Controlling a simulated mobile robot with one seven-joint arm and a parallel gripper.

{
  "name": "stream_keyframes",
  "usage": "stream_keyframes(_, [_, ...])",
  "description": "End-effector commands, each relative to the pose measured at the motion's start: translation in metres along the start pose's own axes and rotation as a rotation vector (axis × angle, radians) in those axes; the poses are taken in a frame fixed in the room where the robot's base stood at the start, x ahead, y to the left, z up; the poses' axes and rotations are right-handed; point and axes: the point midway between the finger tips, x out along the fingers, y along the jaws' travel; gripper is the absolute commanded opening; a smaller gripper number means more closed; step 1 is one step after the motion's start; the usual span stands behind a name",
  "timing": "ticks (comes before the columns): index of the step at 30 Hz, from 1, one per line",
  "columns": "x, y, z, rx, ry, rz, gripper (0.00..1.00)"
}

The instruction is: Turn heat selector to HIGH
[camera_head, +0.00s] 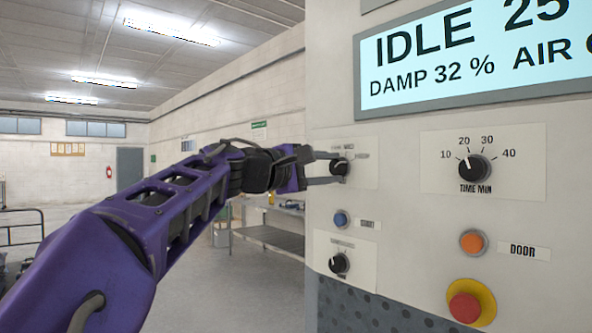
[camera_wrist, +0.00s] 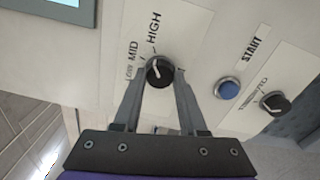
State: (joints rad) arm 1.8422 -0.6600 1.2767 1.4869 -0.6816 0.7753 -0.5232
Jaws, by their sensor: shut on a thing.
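The heat selector (camera_head: 340,166) is a black knob with a white pointer line on a white plate on the machine's panel. In the wrist view the heat selector (camera_wrist: 159,71) has the labels LOW, MID and HIGH (camera_wrist: 153,27) around it. My gripper (camera_head: 325,168) reaches the knob from the left. In the wrist view my gripper (camera_wrist: 160,76) has one finger on each side of the knob and is shut on it.
Below the selector are a blue START button (camera_head: 341,219) and another black knob (camera_head: 339,264). To the right are the time dial (camera_head: 474,168), an orange DOOR button (camera_head: 473,242) and a red emergency button (camera_head: 466,307). The display (camera_head: 470,62) reads IDLE. A shelf (camera_head: 270,236) stands behind.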

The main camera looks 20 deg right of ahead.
Motion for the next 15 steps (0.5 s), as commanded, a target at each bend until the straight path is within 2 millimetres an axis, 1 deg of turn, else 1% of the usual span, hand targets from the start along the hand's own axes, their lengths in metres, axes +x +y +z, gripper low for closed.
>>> stream_keyframes(7, [-0.0001,-0.0002,0.0,0.106,-0.003,0.003,0.0])
stream_keyframes(15, [0.0,-0.0001,0.0,0.146,-0.003,0.002,0.0])
